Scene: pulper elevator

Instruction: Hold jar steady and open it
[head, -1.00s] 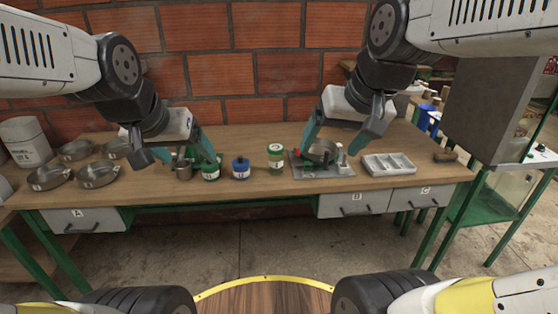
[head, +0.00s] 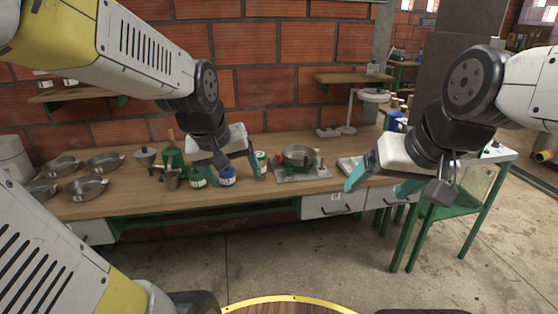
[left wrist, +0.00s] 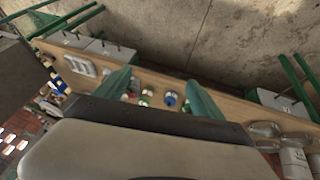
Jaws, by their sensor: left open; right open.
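Three jars stand on the wooden bench: a low green-lidded jar (head: 197,179), a low blue-lidded jar (head: 227,179) and a taller green-lidded jar (head: 261,160). My left gripper (head: 236,178) is open, its teal fingers over the blue-lidded jar and close to the taller jar. I cannot tell whether it touches either. In the left wrist view the blue-lidded jar (left wrist: 170,99) shows between the spread fingers, with nothing held. My right gripper (head: 376,191) is open and empty, in front of the bench's right part, apart from the jars.
A metal pan (head: 299,155) sits on a grey plate right of the jars. A pale tray (head: 349,165) is partly hidden behind my right gripper. Several shallow metal dishes (head: 84,187), a green bottle (head: 173,156) and a metal cup (head: 171,180) stand left.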

